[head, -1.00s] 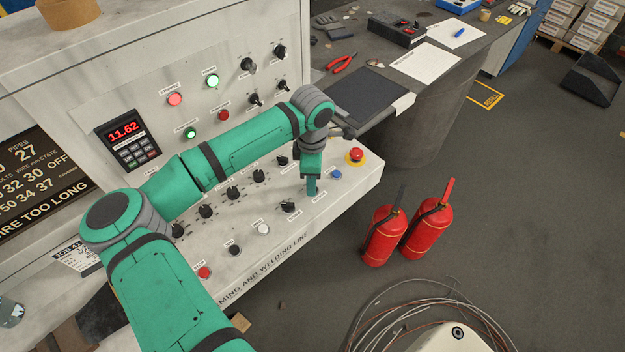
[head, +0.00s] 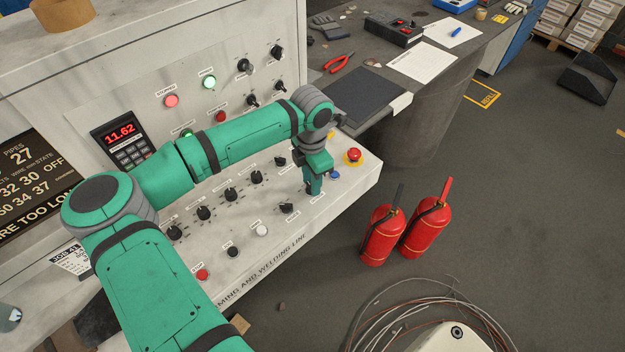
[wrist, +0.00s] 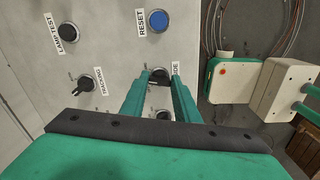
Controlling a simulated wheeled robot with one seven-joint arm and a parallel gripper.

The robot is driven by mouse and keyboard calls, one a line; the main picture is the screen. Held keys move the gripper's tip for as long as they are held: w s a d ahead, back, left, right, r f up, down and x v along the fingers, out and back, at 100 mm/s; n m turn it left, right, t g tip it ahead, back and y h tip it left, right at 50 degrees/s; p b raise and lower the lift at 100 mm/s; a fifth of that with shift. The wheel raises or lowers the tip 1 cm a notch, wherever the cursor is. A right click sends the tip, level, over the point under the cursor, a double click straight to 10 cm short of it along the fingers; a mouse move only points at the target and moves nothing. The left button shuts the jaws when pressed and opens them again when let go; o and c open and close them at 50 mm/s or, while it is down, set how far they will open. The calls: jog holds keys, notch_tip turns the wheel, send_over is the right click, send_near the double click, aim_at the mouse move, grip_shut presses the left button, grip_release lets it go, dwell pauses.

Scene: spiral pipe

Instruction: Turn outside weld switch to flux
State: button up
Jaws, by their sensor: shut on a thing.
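My gripper (head: 314,190) points down at the right end of the sloped white control panel (head: 335,207). In the wrist view its two green fingers (wrist: 160,77) are closed on a small black switch knob (wrist: 159,74), one finger on each side. The label beside this knob is mostly hidden by the right finger; only the ending "DE" shows, so I cannot read the switch's name or its positions. Another black knob (wrist: 85,84) with a pointer sits to its left, apart from the fingers.
A blue RESET button (wrist: 159,21) and a black LAMP TEST button (wrist: 69,33) are close by. A red emergency stop (head: 353,156) stands right of my gripper. More knobs (head: 230,194) line the panel. Two fire extinguishers (head: 383,236) stand on the floor at right.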

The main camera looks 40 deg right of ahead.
jog(key=shift+w+a+n, duration=0.1)
jog(key=shift+a+n, duration=0.2)
jog(key=shift+n, duration=0.9)
jog(key=o, duration=1)
jog(key=shift+o, duration=0.2)
jog(key=shift+d, duration=0.1)
notch_tip(320, 180, up, 11)
jog(key=shift+f, duration=0.1)
